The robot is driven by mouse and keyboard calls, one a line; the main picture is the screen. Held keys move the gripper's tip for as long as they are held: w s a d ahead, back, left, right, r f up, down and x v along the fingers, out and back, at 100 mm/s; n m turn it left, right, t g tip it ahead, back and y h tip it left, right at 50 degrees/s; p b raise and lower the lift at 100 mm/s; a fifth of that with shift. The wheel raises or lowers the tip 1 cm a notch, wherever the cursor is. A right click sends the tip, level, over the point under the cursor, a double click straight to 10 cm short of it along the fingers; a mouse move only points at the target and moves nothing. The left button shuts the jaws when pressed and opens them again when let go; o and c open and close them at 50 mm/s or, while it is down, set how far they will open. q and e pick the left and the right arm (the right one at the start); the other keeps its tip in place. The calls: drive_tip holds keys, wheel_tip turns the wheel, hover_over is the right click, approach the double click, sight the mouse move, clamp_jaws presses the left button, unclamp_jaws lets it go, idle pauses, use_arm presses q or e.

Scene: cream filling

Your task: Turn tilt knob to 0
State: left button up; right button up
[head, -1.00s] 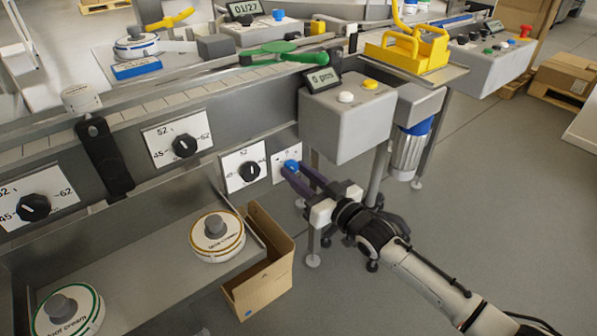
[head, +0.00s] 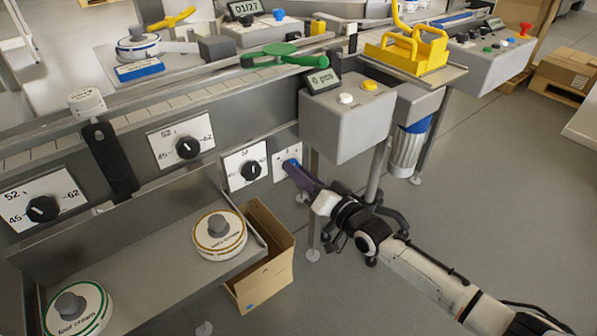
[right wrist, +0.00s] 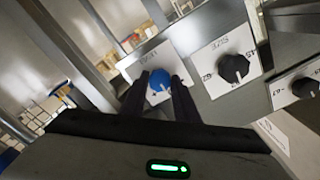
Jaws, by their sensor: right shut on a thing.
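A blue knob (head: 291,164) sits on a small white plate (head: 279,171) at the right end of the grey machine panel. My right gripper (head: 296,172) comes in from the right and is shut on the blue knob. In the right wrist view the blue knob (right wrist: 158,84) lies between the two dark fingertips (right wrist: 160,86). A small pointer mark shows on the knob's face, but the plate's markings are too small to read in full. My left gripper does not show.
Black knobs on white scale plates sit left of the blue knob: one close by (head: 250,171), others further left (head: 188,148). A grey control box (head: 345,125) overhangs at the right. A cardboard box (head: 268,272) stands below, beside a tray (head: 150,262) with cream tins.

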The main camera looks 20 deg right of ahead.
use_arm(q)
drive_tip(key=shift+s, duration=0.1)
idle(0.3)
use_arm(e)
drive_tip(key=o, duration=1.1)
use_arm(q)
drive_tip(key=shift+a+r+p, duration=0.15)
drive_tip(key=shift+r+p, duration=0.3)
drive_tip(key=shift+p, duration=0.6)
use_arm(e)
drive_tip(key=v, duration=1)
drive_tip(key=shift+s, duration=0.2)
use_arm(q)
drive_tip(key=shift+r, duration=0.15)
